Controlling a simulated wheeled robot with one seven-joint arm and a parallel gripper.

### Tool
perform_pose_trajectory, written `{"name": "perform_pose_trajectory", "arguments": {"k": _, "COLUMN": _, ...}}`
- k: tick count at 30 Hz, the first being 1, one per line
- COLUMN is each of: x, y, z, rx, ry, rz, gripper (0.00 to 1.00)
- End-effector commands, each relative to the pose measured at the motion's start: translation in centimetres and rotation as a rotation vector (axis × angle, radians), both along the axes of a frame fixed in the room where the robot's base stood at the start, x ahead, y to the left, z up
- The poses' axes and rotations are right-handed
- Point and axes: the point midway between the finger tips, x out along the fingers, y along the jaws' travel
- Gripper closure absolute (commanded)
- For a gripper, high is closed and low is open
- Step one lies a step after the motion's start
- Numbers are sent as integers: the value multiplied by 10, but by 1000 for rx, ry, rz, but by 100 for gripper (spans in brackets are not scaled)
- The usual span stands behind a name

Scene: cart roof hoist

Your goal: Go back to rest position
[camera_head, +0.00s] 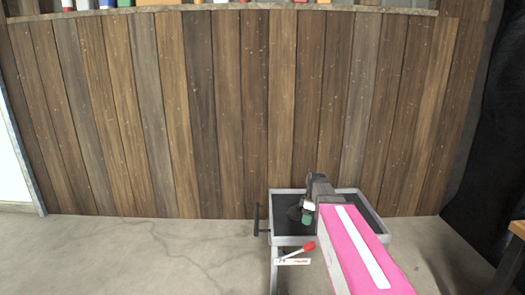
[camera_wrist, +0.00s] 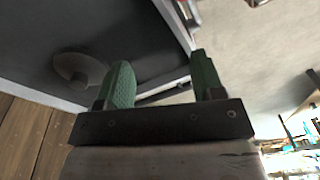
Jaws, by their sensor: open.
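My gripper (camera_head: 307,215) is over the dark bed of the grey-rimmed cart (camera_head: 281,240) in the head view. In the wrist view, the two green fingers of my gripper (camera_wrist: 163,78) stand apart with nothing between them. The cart's bed and pale rim (camera_wrist: 174,24) lie beyond the fingers in that view. A dark round disc (camera_wrist: 80,68) shows on the bed, left of the fingers. My arm hides much of the cart's right side in the head view.
A red-tipped lever (camera_head: 301,249) and a pale label (camera_head: 292,262) are at the cart's front. A dark handle (camera_head: 257,219) sticks out on its left. A plank wall (camera_head: 150,120) stands behind, under a shelf (camera_head: 230,7) of containers. The concrete floor at left is clear.

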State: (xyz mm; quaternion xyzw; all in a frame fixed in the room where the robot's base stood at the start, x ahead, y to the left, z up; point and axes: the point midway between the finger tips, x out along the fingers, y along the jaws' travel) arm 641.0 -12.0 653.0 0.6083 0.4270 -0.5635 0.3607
Motion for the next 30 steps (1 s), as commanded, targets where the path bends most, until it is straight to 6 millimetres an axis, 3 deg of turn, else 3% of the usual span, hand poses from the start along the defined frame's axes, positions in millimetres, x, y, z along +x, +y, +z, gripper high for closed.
{"name": "perform_pose_trajectory", "arguments": {"k": 5, "x": -39, "y": 4, "z": -21, "rx": -24, "ry": 26, "rz": -234, "gripper": 38}}
{"name": "perform_pose_trajectory", "arguments": {"k": 12, "x": -106, "y": 9, "z": -55, "rx": -66, "ry": 57, "rz": -699, "gripper": 38}}
{"name": "perform_pose_trajectory", "arguments": {"k": 18, "x": -147, "y": 11, "z": -72, "rx": -88, "ry": 62, "rz": -1022, "gripper": 38}}
{"name": "perform_pose_trajectory", "arguments": {"k": 22, "x": -161, "y": 11, "z": -78, "rx": -95, "ry": 62, "rz": -1138, "gripper": 38}}
{"name": "perform_pose_trajectory", "arguments": {"k": 30, "x": -161, "y": 11, "z": -78, "rx": -95, "ry": 62, "rz": -1138, "gripper": 38}}
